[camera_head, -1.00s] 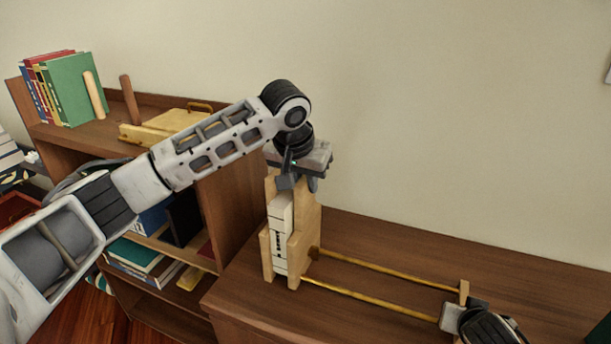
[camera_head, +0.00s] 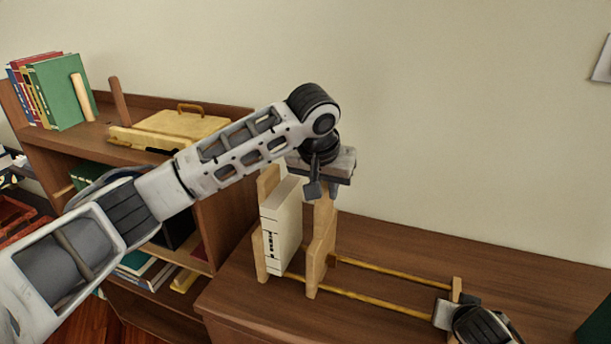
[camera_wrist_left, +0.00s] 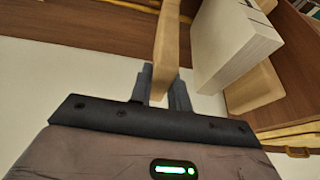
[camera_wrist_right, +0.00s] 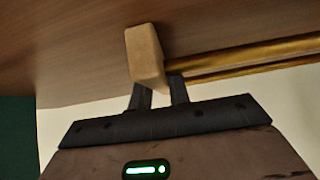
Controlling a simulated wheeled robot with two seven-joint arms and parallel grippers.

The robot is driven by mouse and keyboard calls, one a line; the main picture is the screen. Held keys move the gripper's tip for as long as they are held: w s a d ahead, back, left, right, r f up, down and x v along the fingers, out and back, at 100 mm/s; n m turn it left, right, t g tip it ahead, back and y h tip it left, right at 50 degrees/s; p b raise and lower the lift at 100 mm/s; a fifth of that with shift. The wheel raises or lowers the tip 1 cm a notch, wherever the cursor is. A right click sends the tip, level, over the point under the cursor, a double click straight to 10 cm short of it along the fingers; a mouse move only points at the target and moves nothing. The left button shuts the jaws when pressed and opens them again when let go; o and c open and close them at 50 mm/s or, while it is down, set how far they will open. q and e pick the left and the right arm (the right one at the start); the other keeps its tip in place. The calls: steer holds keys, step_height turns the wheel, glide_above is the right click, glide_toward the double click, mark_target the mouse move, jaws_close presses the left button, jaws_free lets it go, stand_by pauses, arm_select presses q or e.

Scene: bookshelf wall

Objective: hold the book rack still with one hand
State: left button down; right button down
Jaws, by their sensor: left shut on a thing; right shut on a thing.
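The book rack stands on the brown cabinet top, with two brass rails (camera_head: 385,301), a wooden end panel at the left and a sliding wooden divider (camera_head: 321,250). A white book (camera_head: 283,228) stands upright between the end panel and the divider, with a gap before the divider. My left gripper (camera_head: 318,188) is shut on the divider's upper part; the left wrist view shows its fingers (camera_wrist_left: 163,88) on either side of the wood. My right gripper (camera_head: 456,300) is shut on the rack's right end piece, which shows in the right wrist view (camera_wrist_right: 145,58).
A lower bookshelf (camera_head: 225,195) stands at the left, bearing green, red and other books (camera_head: 55,92), a yellow wooden box (camera_head: 175,132) and pegs. A green object (camera_head: 596,325) lies at the far right edge. The cabinet top behind the rails is clear.

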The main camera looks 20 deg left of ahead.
arm_select(q)
steer(key=d, duration=0.9)
steer(key=shift+s+d, duration=0.15)
steer(key=shift+d, duration=0.15)
steer(key=shift+r, duration=0.1)
steer(key=c, duration=1.2)
jaws_free()
steer(key=shift+a, duration=0.15)
steer(key=shift+o, duration=0.2)
steer(key=v, duration=1.2)
